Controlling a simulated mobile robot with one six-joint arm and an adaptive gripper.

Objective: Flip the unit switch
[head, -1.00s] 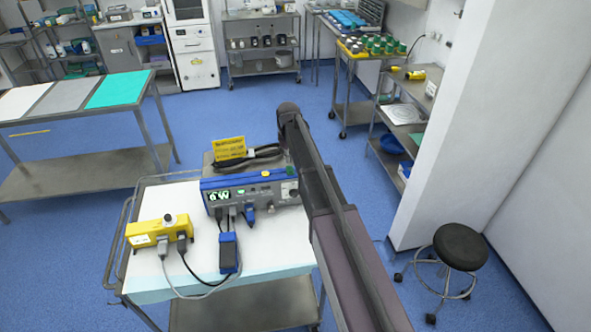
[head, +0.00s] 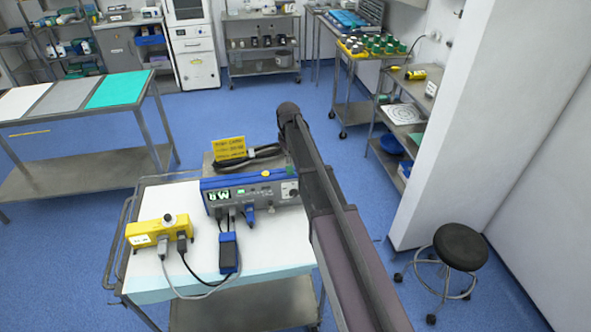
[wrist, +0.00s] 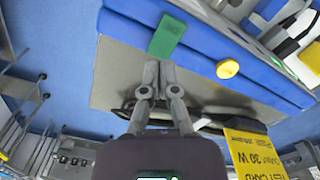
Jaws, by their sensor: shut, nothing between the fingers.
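The unit (head: 250,192) is a blue and grey box with a lit display, standing on the white-covered cart. A green switch-like piece (wrist: 166,37) sits on its blue top edge in the wrist view; it also shows beside my arm in the head view (head: 290,170). A round yellow button (wrist: 228,69) is near it. My gripper (wrist: 160,65) is shut and empty, its fingertips close to the green piece's near end. I cannot tell whether they touch. In the head view my arm hides the gripper.
A yellow box (head: 159,233) and a blue box (head: 228,252) with cables stand on the cart (head: 200,206). A black stool (head: 461,247) is at right; blue floor is open at left.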

